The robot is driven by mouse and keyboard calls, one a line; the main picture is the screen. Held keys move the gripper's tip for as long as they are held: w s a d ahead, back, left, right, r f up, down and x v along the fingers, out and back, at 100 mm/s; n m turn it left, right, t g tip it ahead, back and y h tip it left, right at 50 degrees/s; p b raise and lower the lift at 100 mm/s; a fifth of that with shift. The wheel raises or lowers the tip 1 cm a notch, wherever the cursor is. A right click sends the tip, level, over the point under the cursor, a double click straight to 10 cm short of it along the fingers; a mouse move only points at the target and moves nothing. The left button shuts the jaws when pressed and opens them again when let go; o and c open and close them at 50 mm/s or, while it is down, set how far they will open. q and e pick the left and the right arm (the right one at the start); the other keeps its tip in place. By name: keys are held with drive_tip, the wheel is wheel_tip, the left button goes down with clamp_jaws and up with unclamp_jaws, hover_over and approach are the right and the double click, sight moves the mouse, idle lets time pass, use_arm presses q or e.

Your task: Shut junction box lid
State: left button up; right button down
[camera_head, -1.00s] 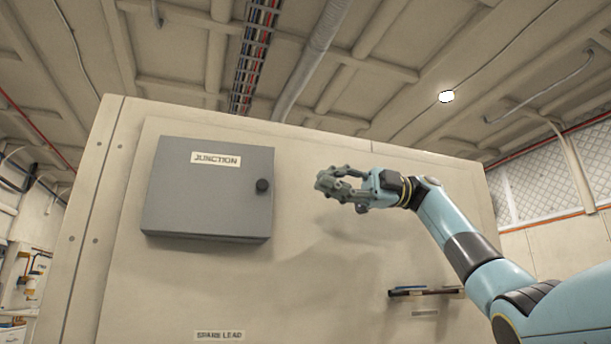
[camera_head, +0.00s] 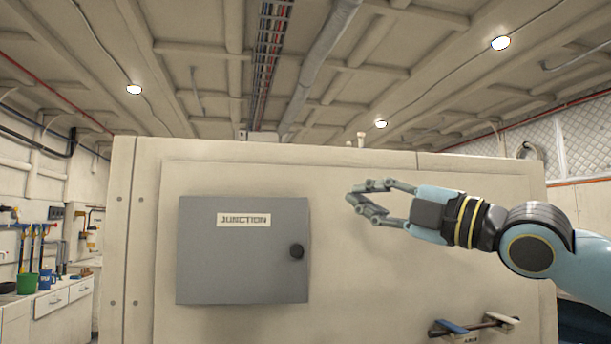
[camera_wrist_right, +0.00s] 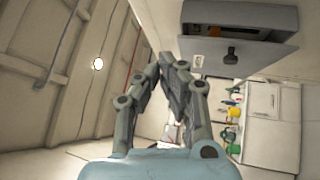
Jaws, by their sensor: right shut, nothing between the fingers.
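The grey junction box (camera_head: 200,250) is on the beige panel, with its lid (camera_head: 243,260) facing me. The lid carries a JUNCTION label and a dark round knob (camera_head: 297,251) near its right edge. In the right wrist view the lid (camera_wrist_right: 270,56) stands out from the box body (camera_wrist_right: 240,14), with a dark gap between them, so it looks ajar with its knob side free. My right gripper (camera_head: 352,195) is shut and empty, to the right of the box near its upper edge, apart from the lid. My left gripper is not in view.
A bracket with a blue-ended bar (camera_head: 475,325) sticks out low on the right of the panel (camera_head: 390,270). A counter (camera_head: 60,310) with green and blue containers stands at far left. The panel between the box and my gripper is bare.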

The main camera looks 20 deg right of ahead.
sight(304, 247)
use_arm(q)
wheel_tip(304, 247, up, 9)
drive_tip(key=p, duration=0.7)
use_arm(e)
drive_tip(key=s+a+f+g, duration=0.4)
drive_tip(key=s+f, duration=0.3)
use_arm(q)
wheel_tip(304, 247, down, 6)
drive_tip(key=b, duration=0.6)
drive_tip(key=shift+b, duration=0.3)
use_arm(e)
drive_tip(key=shift+w+a+f, duration=0.1)
drive_tip(key=shift+w+a, duration=0.6)
drive_tip(key=shift+w, duration=1.3)
drive_tip(key=shift+w+a+f, duration=0.1)
drive_tip(key=shift+w+a, duration=0.55)
drive_tip(key=shift+w, duration=1.35)
drive_tip(key=shift+w+a+f, duration=0.1)
drive_tip(key=shift+w+a, duration=0.6)
drive_tip(key=shift+w, duration=1.3)
drive_tip(key=shift+r, duration=0.1)
